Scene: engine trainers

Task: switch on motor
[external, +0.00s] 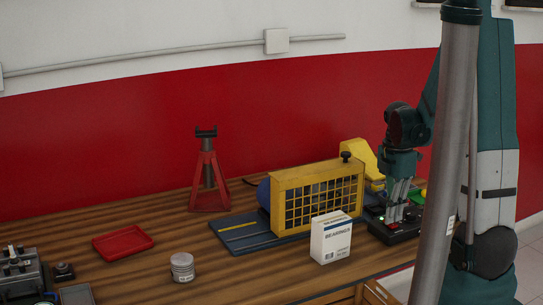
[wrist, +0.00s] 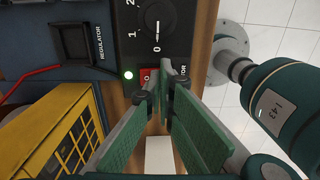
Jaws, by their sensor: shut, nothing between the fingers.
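A black control box (external: 393,232) stands on the bench beside the yellow guarded motor unit (external: 318,193). The label beside the red switch is partly hidden and ends in "OR". My gripper (wrist: 159,92) is shut and empty, with its tips at the red switch and partly covering it. It also shows over the box in the external view (external: 397,217). Contact cannot be told.
A white bearings box (external: 331,238) stands in front of the motor guard, close to the control box. A red jack stand (external: 209,175), a red tray (external: 123,243) and a small tin (external: 182,267) are farther left. The bench's front edge is near.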

